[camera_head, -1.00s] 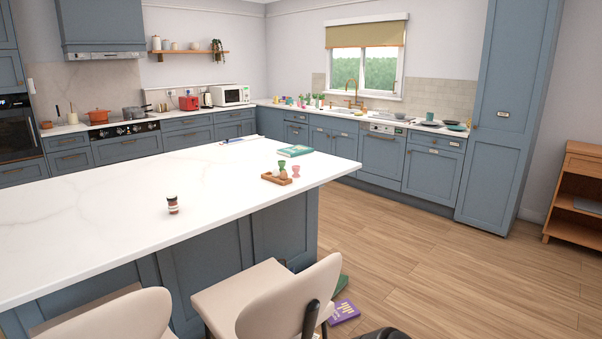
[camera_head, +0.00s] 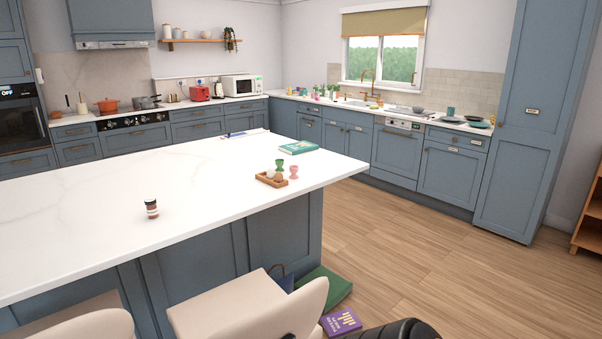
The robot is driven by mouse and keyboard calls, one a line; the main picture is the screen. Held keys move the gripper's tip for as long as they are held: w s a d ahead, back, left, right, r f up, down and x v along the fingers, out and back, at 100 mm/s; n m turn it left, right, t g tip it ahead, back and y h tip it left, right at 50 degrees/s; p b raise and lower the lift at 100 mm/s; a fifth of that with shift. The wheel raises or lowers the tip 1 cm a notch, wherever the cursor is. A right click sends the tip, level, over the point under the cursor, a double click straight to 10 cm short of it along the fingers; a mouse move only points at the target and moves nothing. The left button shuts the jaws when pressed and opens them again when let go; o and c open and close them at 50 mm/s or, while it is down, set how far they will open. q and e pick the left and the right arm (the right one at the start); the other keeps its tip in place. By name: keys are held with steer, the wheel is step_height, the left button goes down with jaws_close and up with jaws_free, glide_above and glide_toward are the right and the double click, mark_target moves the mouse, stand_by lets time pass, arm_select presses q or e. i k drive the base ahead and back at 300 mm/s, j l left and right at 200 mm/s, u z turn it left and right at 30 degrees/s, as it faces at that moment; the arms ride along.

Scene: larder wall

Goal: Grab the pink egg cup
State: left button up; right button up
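The pink egg cup (camera_head: 294,172) stands upright on the white island worktop, near its right end. A green egg cup (camera_head: 280,165) stands just behind it to the left. A small wooden tray (camera_head: 263,180) holding eggs sits right beside them at the front left. Neither of my grippers can be made out. A dark rounded part at the bottom edge, right of centre, looks like part of my own arm, but no fingertips show.
A small jar (camera_head: 151,208) and a teal book (camera_head: 298,147) also lie on the island worktop (camera_head: 100,210). Pale chairs (camera_head: 250,308) stand along its near side. A purple book (camera_head: 341,322) and a green item (camera_head: 325,287) lie on the floor. The wooden floor to the right is clear.

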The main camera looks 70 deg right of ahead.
mark_target(293, 169)
steer(key=k+l, duration=0.1)
steer(key=l, duration=0.35)
steer(key=k+l, duration=0.1)
steer(key=l, duration=0.35)
steer(key=k+l, duration=0.1)
steer(key=l, duration=0.35)
steer(key=k+l, duration=0.1)
steer(key=l, duration=0.4)
steer(key=k+l, duration=0.1)
steer(key=l, duration=0.35)
steer(key=k+l, duration=0.15)
steer(key=l, duration=0.3)
